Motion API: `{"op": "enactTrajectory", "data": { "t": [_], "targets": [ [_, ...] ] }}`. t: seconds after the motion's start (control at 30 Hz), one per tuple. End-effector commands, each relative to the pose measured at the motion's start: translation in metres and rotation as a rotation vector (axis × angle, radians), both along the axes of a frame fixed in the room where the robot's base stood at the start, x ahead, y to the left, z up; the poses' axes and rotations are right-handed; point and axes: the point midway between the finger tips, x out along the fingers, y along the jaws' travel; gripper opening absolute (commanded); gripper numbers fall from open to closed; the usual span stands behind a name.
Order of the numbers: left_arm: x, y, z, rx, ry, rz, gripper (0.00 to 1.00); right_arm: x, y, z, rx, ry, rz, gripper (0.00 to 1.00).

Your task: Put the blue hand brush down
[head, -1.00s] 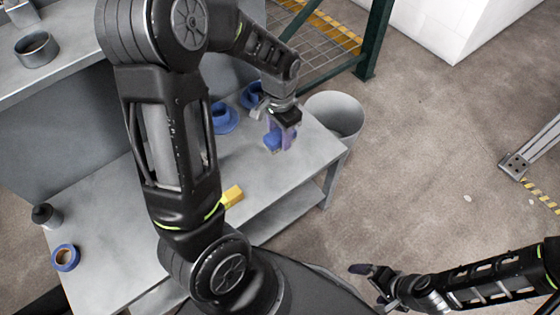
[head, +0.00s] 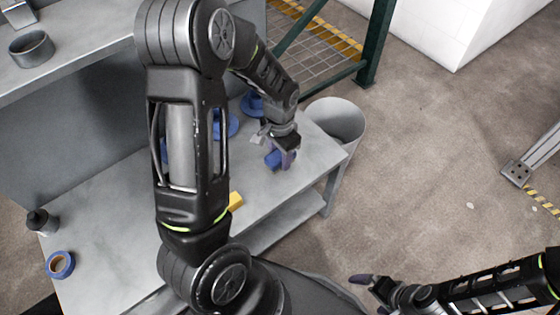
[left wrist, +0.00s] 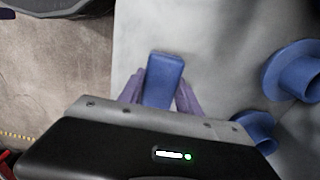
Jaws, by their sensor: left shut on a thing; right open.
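The blue hand brush (head: 273,158) is between the fingers of my left gripper (head: 282,160), at the right end of the grey workbench (head: 105,212). In the left wrist view, the brush (left wrist: 163,80) sits between two purple fingertips (left wrist: 160,95). My left gripper is shut on it. The brush is low over the bench top; I cannot tell whether it touches the surface. My right gripper (head: 365,285) is open and empty, at the lower right over the floor, away from the bench.
Blue flanged parts (head: 228,124) stand behind the left gripper, and also show in the left wrist view (left wrist: 292,72). A grey bin (head: 340,120) stands beside the bench's right end.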

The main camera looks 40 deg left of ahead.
Motion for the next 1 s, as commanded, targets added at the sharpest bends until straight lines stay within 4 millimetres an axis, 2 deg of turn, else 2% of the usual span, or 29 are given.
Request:
{"op": "enactTrajectory", "data": {
  "t": [0.03,0.17,0.6,0.63,0.87,1.0],
  "targets": [
    [-0.001,0.000,-0.011,0.000,0.003,0.000,0.00,0.000,0.000,-0.005,0.000,0.000,0.000,0.98],
    [0.000,0.000,-0.027,0.001,0.002,0.000,0.00,0.000,0.000,-0.010,0.000,0.000,-0.001,0.98],
    [0.000,0.000,-0.033,0.000,0.000,0.001,0.00,0.000,0.000,-0.012,0.000,0.000,-0.001,0.98],
    [0.000,0.000,-0.032,0.000,0.000,0.000,0.43,0.000,0.000,-0.011,0.000,0.000,-0.001,0.98],
    [0.000,0.000,-0.032,0.000,0.000,0.000,0.62,0.000,0.000,-0.011,0.000,0.000,-0.001,0.98],
    [0.000,0.000,-0.032,0.000,0.000,0.000,0.62,0.000,0.000,-0.011,0.000,0.000,-0.001,0.98]
  ]
}}
